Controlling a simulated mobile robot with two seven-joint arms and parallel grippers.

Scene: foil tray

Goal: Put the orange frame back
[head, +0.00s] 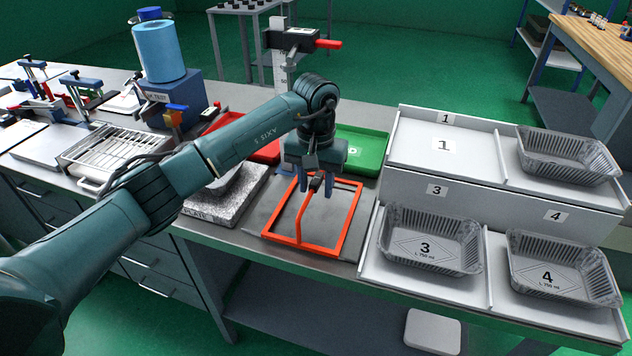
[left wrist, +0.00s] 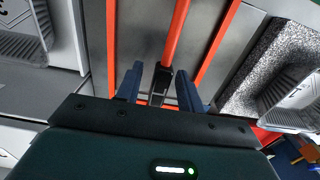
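The orange frame (head: 349,222) lies on a flat grey plate on the bench, in the middle of the head view. A slanting orange bar with a black end piece rises within its outline. My left gripper (head: 316,187) is over the frame, pointing down at that black end. In the left wrist view the two blue fingers (left wrist: 159,92) stand apart on either side of the black end piece (left wrist: 160,82), with narrow gaps showing. The orange frame's bars (left wrist: 218,45) run away beyond them. My right gripper is in neither view.
A green tray (head: 360,150) and a red tray lie behind the frame. A speckled stone plate (head: 215,207) is left of it. To the right, a stepped white rack (head: 455,190) holds foil trays (head: 430,240). A vertical post with a red handle (head: 328,44) stands behind.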

